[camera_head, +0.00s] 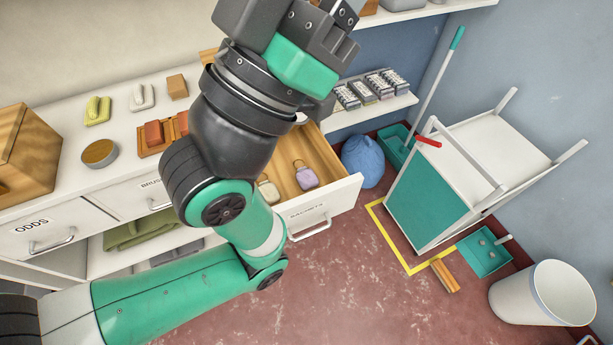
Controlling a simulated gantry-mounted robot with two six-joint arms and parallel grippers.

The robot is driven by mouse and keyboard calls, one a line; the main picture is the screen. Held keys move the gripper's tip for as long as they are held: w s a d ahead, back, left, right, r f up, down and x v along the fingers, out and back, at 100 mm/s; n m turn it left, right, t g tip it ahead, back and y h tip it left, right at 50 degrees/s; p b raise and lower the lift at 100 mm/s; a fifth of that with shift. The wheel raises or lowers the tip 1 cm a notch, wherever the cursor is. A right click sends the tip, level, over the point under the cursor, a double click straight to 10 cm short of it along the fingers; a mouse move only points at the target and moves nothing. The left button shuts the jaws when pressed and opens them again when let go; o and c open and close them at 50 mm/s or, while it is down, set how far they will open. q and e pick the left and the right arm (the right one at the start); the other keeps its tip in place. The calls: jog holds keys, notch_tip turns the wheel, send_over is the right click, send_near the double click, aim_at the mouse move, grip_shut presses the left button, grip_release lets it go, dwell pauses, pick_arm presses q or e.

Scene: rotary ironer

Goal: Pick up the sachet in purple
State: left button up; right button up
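The purple sachet (307,178), with a small loop at its top, lies in the open wooden drawer (327,165) near the drawer's front. A cream sachet (269,192) lies to its left, partly hidden by my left arm. My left arm comes in from the lower left and crosses in front of the drawer's left part. Its wrist and gripper body reach the top of the picture, above and apart from the purple sachet. The fingertips cannot be made out, so its opening is unclear. My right gripper is out of view.
The white counter (60,165) holds brushes, a round tin (99,153) and a wooden box (25,150). Right of the drawer are a blue bag (363,161), a white and green cart (430,190) and a white bin (545,293). The red floor in front is mostly clear.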

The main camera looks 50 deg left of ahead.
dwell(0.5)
pick_arm(q)
jog(key=o, duration=0.9)
jog(key=shift+a+y, duration=0.1)
jog(key=shift+y, duration=0.2)
